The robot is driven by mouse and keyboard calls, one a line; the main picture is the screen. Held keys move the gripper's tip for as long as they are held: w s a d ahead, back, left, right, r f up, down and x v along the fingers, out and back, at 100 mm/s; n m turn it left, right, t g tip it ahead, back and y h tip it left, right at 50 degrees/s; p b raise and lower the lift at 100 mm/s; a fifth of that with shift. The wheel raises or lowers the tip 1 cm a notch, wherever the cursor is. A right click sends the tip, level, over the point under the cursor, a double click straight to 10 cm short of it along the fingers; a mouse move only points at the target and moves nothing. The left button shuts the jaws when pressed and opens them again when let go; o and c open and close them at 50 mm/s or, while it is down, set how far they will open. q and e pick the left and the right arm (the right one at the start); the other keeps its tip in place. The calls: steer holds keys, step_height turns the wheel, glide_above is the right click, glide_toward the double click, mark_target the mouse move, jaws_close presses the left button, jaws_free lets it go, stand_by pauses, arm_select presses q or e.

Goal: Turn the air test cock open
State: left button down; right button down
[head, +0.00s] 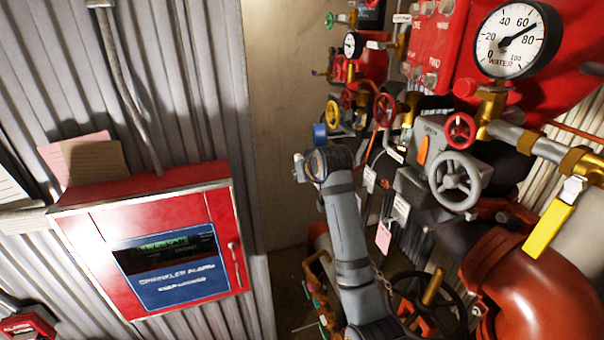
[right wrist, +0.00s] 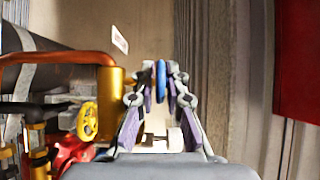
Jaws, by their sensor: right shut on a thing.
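A small blue handwheel (right wrist: 161,82), seen nearly edge-on in the right wrist view, is between the fingertips of my right gripper (right wrist: 161,76). The gripper is shut on it. In the head view the blue handwheel (head: 320,131) shows just above the end of my right arm, which hides the gripper's fingers and whatever the wheel is mounted on. No readable label marks this wheel as the air test cock. My left gripper is not in view.
Red valve pipework crowds the right, with a yellow handwheel (head: 333,114), red handwheels (head: 384,110), a grey handwheel (head: 455,181) and a water gauge (head: 516,39). A red sprinkler alarm cabinet (head: 165,250) is on the left wall. Bare wall lies between.

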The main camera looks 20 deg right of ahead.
steer(key=c, duration=1.6)
jaws_free()
steer(key=shift+c, duration=0.2)
steer(key=v, duration=1.2)
